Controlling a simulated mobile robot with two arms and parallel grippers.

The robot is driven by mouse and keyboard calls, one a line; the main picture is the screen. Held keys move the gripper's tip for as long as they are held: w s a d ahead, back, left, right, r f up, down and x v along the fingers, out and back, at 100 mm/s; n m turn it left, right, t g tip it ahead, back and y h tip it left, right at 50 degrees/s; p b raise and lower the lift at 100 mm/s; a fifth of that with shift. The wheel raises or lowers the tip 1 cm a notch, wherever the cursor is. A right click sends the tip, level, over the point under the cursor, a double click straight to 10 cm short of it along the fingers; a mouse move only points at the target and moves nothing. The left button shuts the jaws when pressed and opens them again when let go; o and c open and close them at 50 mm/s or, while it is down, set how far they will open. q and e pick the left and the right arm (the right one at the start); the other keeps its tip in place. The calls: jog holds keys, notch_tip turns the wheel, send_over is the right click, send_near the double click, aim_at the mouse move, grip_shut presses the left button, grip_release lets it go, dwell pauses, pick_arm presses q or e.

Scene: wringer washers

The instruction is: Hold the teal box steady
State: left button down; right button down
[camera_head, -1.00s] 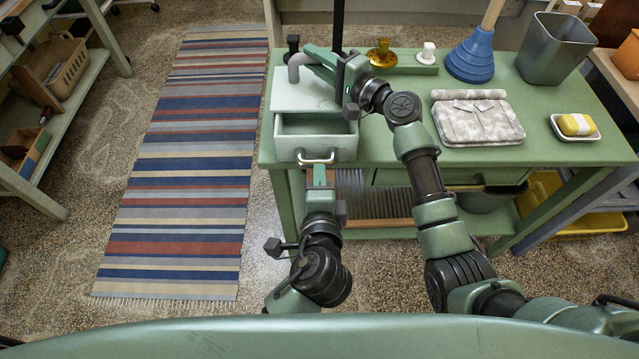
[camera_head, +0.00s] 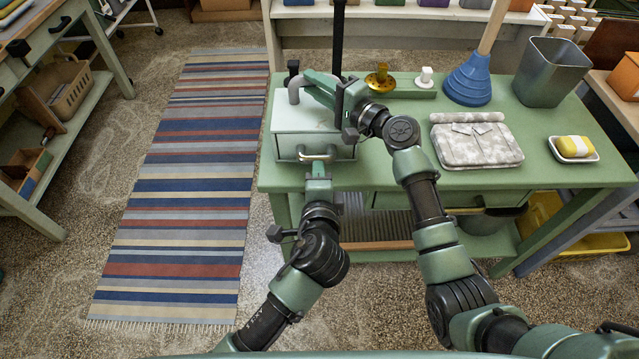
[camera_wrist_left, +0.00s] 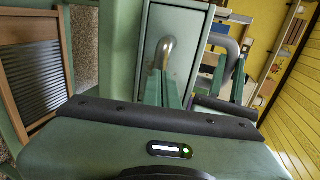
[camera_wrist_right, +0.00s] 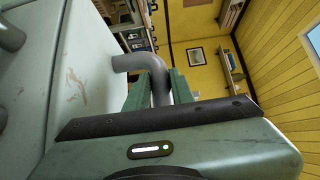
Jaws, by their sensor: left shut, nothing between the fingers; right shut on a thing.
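The pale teal box (camera_head: 307,120) stands at the left end of the green table. Its drawer front (camera_wrist_left: 182,70) looks shut and carries a metal bar handle (camera_head: 317,154). A grey bent handle (camera_wrist_right: 143,63) rises from the box top; it also shows in the head view (camera_head: 294,86). My right gripper (camera_head: 312,80) is shut on this grey handle, and its fingers partly hide it. My left gripper (camera_head: 317,168) is shut and empty, with its fingertips at the drawer handle. I cannot tell whether they touch it.
Right of the box lie a grey patterned folded cloth (camera_head: 475,146) and a yellow soap (camera_head: 574,146) on a dish. A blue plunger (camera_head: 468,82), a grey bin (camera_head: 550,72) and a small amber item (camera_head: 381,78) stand behind. A striped rug (camera_head: 185,190) covers the floor at left.

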pick_arm(q)
jog(key=f+v, duration=0.1)
jog(key=v, duration=1.1)
jog(key=shift+s, duration=0.35)
pick_arm(e)
jog(key=shift+s+f, duration=0.1)
jog(key=shift+f, duration=0.25)
pick_arm(q)
jog(key=shift+d+r, duration=0.1)
pick_arm(e)
jog(key=c, duration=1.1)
grip_release()
jog(key=shift+r, duration=0.2)
jog(key=v, duration=1.2)
jog(key=o, duration=0.5)
jog(key=shift+c, duration=0.2)
